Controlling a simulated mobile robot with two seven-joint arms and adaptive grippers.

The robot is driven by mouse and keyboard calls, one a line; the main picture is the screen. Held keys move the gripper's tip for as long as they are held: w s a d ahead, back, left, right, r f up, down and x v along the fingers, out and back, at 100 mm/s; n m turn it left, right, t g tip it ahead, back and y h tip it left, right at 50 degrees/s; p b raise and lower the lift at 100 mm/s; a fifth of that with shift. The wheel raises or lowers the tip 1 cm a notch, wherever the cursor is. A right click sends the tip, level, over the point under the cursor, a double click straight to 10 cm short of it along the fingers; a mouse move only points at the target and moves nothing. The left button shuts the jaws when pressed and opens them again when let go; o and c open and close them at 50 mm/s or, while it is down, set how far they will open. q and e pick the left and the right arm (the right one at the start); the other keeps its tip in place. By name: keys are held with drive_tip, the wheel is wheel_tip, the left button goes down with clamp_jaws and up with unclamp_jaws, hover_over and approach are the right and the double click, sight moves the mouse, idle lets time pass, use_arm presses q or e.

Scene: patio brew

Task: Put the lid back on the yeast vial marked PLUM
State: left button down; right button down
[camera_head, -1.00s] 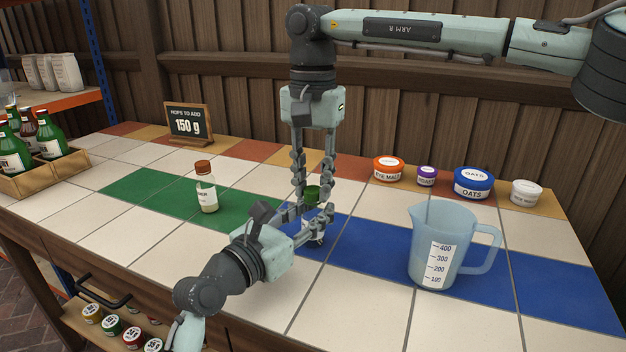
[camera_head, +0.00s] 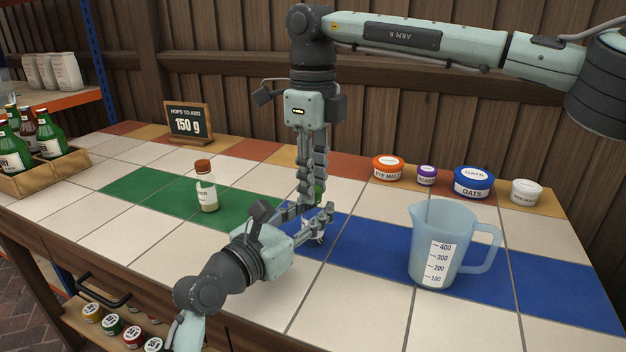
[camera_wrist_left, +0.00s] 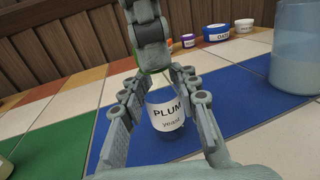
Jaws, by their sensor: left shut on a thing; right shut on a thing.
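The yeast vial marked PLUM (camera_wrist_left: 167,117) stands upright on the blue tiles between the fingers of my left gripper (camera_head: 317,216), which is shut on it. In the head view the fingers hide most of the vial. My right gripper (camera_head: 309,192) reaches down from above, directly over the vial, and is shut on a green lid (camera_head: 319,191). The lid is mostly hidden behind the right fingers. It is at the vial's mouth; whether it is seated cannot be told.
A vial with a brown cap (camera_head: 207,187) stands on the green tiles to the left. A measuring jug (camera_head: 436,240) stands to the right. Several lidded tubs, including a blue oats tub (camera_head: 473,182), line the back right. A sign (camera_head: 188,121) stands at the back left.

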drive_tip(key=m, duration=1.5)
drive_tip(key=c, duration=1.2)
unclamp_jaws()
wheel_tip(320, 180, up, 12)
use_arm(q)
drive_tip(key=c, duration=1)
unclamp_jaws()
drive_tip(key=shift+c, duration=0.2)
